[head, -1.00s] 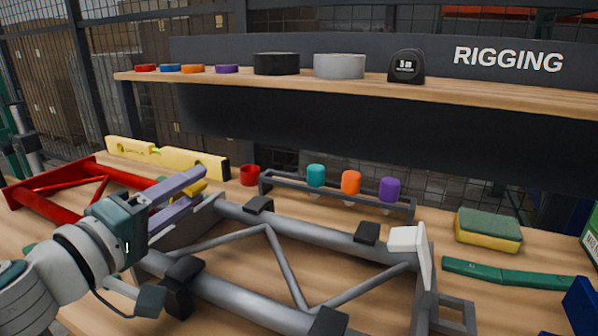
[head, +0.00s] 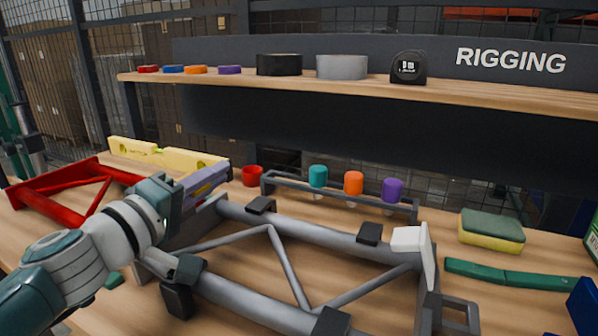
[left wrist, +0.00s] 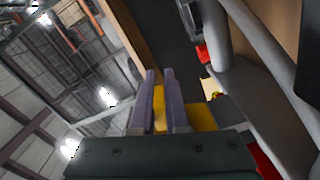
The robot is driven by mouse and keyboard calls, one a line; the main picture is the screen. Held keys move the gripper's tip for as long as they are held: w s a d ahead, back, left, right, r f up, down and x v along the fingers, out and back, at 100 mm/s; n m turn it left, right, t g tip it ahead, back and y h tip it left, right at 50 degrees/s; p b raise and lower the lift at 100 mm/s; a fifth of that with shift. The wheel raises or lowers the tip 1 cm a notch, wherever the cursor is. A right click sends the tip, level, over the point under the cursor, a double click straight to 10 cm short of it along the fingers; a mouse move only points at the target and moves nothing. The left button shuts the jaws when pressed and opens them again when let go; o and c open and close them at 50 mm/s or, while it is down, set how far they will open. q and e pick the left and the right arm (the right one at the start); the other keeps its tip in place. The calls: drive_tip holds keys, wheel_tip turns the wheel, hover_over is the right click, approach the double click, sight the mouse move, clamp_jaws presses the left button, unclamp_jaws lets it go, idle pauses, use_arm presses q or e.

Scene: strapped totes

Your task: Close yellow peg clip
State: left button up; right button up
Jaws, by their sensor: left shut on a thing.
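My left gripper (head: 212,180), with purple fingers, is at the left end of the grey tubular frame (head: 285,265). In the left wrist view its fingers (left wrist: 160,90) are close together, with the yellow peg clip (left wrist: 200,118) between and beside them. The gripper is shut on this clip. In the head view the clip is hidden behind the fingers and wrist, so I cannot tell its angle. A white clip (head: 410,240) stands at the frame's right end. My right gripper is not in view.
A red frame (head: 75,185) and a yellow level (head: 165,156) lie at left. Behind the grey frame is a rack with teal (head: 318,176), orange (head: 353,183) and purple (head: 392,189) cups. A sponge (head: 490,230) and green strip (head: 508,275) lie at right. A shelf (head: 350,82) overhangs the back.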

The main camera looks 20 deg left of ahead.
use_arm(q)
clamp_jaws()
drive_tip(key=shift+w+a+f+n+b, duration=0.2)
drive_tip(key=shift+a+n, duration=1.25)
drive_tip(key=shift+n, duration=2.2)
drive_tip(key=shift+w+a+f+n+b, duration=0.1)
drive_tip(key=shift+a+f+n+b, duration=0.2)
drive_tip(key=shift+a+n, duration=2.3)
drive_tip(key=shift+w+a+f+n+b, duration=0.1)
drive_tip(key=shift+a+f+n+b, duration=0.2)
drive_tip(key=shift+n, duration=4.45)
drive_tip(key=shift+s, duration=0.1)
drive_tip(key=o, duration=0.6)
unclamp_jaws()
drive_tip(key=shift+o, duration=0.2)
drive_tip(key=shift+r, duration=0.1)
